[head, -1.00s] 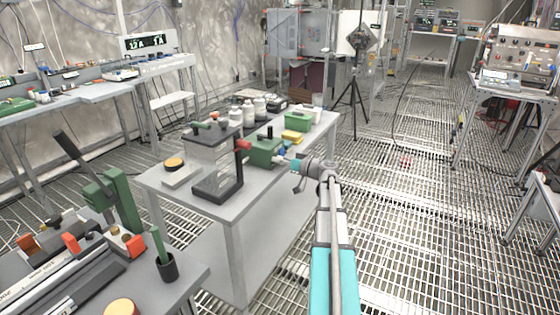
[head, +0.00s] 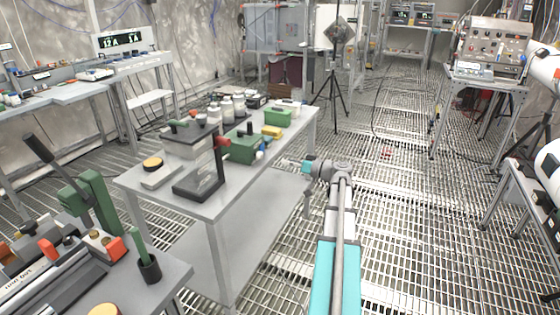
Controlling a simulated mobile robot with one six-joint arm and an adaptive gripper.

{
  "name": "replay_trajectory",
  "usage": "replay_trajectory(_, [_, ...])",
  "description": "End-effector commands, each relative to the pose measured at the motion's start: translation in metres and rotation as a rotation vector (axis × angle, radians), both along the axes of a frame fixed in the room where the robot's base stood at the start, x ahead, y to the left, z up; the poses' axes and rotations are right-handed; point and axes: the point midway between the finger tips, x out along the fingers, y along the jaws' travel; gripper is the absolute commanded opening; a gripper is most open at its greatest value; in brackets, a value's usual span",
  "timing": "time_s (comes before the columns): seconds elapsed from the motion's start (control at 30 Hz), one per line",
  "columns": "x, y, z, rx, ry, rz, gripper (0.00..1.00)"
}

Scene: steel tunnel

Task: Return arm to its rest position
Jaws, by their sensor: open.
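My arm reaches up from the bottom of the head view, right of the middle grey bench (head: 215,207). Its wrist bends left towards the bench. My gripper (head: 287,163) is at the end of the wrist, past a teal band, beside the bench's right edge. It is small in the view, and its fingers are hard to make out. I see nothing held in it. A green device (head: 243,148) with a blue knob stands on the bench, left of my gripper, with a visible gap between them.
A tripod (head: 335,90) stands behind. Grated floor right of my arm is clear up to the instrument table (head: 485,85).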

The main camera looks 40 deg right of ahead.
Motion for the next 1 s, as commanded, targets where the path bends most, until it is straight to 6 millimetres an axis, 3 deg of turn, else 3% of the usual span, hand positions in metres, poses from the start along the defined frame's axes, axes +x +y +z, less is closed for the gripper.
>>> replay_trajectory(0.2, [-0.0080, -0.0034, 0.0000, 0.000, 0.000, -0.001, 0.76])
replay_trajectory(1.0, [-0.0077, -0.0032, 0.0000, 0.000, 0.000, 0.000, 0.76])
